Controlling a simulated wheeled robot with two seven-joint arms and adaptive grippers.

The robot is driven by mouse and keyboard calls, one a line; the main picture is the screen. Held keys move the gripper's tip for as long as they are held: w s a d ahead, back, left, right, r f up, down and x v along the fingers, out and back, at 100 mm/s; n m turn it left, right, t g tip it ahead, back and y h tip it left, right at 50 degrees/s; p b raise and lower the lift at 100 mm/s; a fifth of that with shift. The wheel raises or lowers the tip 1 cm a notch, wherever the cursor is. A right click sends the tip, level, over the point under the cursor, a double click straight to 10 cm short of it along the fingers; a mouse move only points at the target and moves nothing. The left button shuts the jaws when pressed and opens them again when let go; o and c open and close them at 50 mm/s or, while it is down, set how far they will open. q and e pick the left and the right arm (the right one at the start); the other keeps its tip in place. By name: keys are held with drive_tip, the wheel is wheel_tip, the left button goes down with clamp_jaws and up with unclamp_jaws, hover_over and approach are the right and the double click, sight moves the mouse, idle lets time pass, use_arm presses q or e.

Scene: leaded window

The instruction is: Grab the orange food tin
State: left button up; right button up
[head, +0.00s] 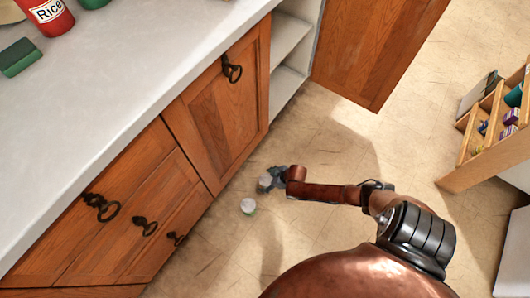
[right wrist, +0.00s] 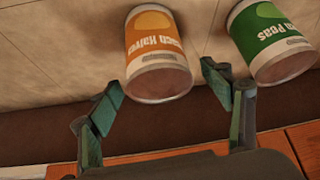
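The orange food tin (right wrist: 155,45), with a peach label, shows in the right wrist view, upside down in the picture. My right gripper (right wrist: 163,80) is open, one finger on either side of the tin's near end. Gaps show between the fingers and the tin, so it is not held. In the head view my right gripper (head: 271,179) is low over the floor beside the cabinet. The orange tin cannot be made out there. My left gripper is not in view.
A green peas tin (right wrist: 268,38) stands close beside the orange tin, just past the right-hand finger. A small pale tin (head: 248,206) is on the floor near the gripper. Wooden cabinets (head: 140,205) border the floor, with an open door (head: 375,45). A wooden rack (head: 490,140) stands right.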

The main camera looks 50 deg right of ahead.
drive_tip(key=c, duration=1.6)
drive_tip(key=shift+c, duration=0.3)
